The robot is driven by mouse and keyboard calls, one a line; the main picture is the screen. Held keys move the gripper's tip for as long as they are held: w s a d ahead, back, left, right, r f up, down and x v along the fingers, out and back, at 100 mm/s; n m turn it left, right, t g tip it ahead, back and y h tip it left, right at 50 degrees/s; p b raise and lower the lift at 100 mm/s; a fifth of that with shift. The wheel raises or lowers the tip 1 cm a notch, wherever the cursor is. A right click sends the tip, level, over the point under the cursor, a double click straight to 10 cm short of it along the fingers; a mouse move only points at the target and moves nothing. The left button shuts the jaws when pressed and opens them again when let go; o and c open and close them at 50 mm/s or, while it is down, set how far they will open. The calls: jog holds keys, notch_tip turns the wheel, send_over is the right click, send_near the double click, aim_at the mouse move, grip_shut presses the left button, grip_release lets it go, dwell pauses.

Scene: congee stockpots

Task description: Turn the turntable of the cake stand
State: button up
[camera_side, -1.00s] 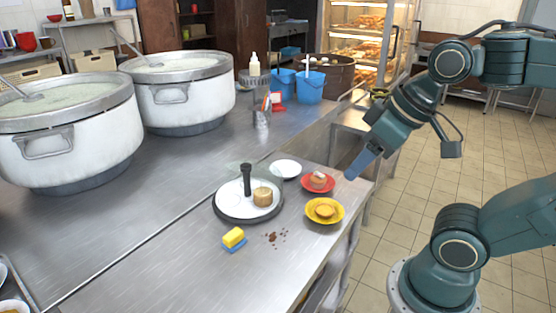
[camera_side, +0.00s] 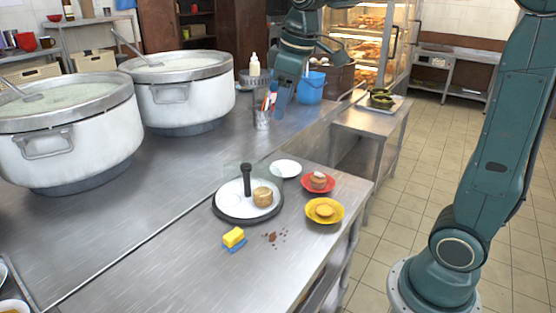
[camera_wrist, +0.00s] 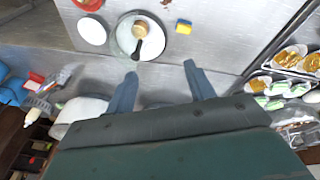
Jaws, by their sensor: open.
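The cake stand's round turntable (camera_side: 233,204) lies on the steel counter in the side view, a white disc with a dark rim. A black upright post or handle (camera_side: 247,180) and a small tan cake (camera_side: 263,197) are on it. A clear pane or cover shows at its back edge. The turntable also shows in the wrist view (camera_wrist: 153,47), at the upper middle. My gripper (camera_wrist: 160,72) is open and empty, with its two blue fingers apart. It is well above the counter, near the utensil holder in the side view, clear of the turntable.
Two large congee pots (camera_side: 180,98) stand at left. A white plate (camera_side: 286,168), a red plate (camera_side: 318,188) and a yellow plate (camera_side: 325,218) sit right of the turntable. A yellow-blue sponge (camera_side: 233,238) and brown crumbs lie in front. A utensil holder (camera_side: 262,119) stands behind.

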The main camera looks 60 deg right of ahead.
jog(key=w+d+f+n+g, duration=0.1)
jog(key=w+d+f, duration=0.1)
jog(key=w, duration=0.4)
jog(key=w+d+f+n+g, duration=0.1)
jog(key=w+d+f, duration=0.1)
jog(key=w, duration=0.3)
jog(key=n+g, duration=0.1)
jog(key=n, duration=0.2)
send_over(246, 165)
notch_tip(246, 165, down, 7)
jog(key=shift+f, duration=0.2)
notch_tip(246, 165, down, 14)
jog(key=shift+r, duration=0.1)
jog(key=shift+c, duration=0.4)
grip_shut()
